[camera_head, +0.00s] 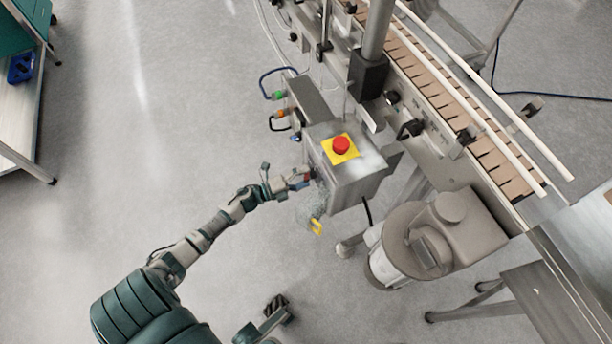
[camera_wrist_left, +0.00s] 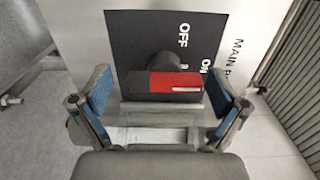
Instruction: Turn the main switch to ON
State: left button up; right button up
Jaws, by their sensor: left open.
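The main switch (camera_wrist_left: 175,83) has a dark knob with a red face and a white line. It sits on a black plate (camera_wrist_left: 135,32) with OFF and ON markings, beside partly cut-off "MAIN" lettering. In the left wrist view the white line lies roughly level; I cannot tell which marking it indicates. My left gripper (camera_head: 303,178) is at the side of the steel control box (camera_head: 352,180). It is open, with its blue-padded fingers (camera_wrist_left: 158,95) either side of the switch and gaps showing. My right gripper (camera_head: 277,304) is low in the head view, away from the box; its jaws are unclear.
A red emergency button (camera_head: 341,145) on a yellow plate tops the box. A yellow tag (camera_head: 316,227) hangs below it. A conveyor (camera_head: 455,95) runs behind, and a grey motor unit (camera_head: 400,245) stands right. The floor (camera_head: 130,190) to the left is clear.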

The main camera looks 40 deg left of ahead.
pick_arm(q)
jog(key=v, duration=1.2)
jog(key=shift+f, duration=0.1)
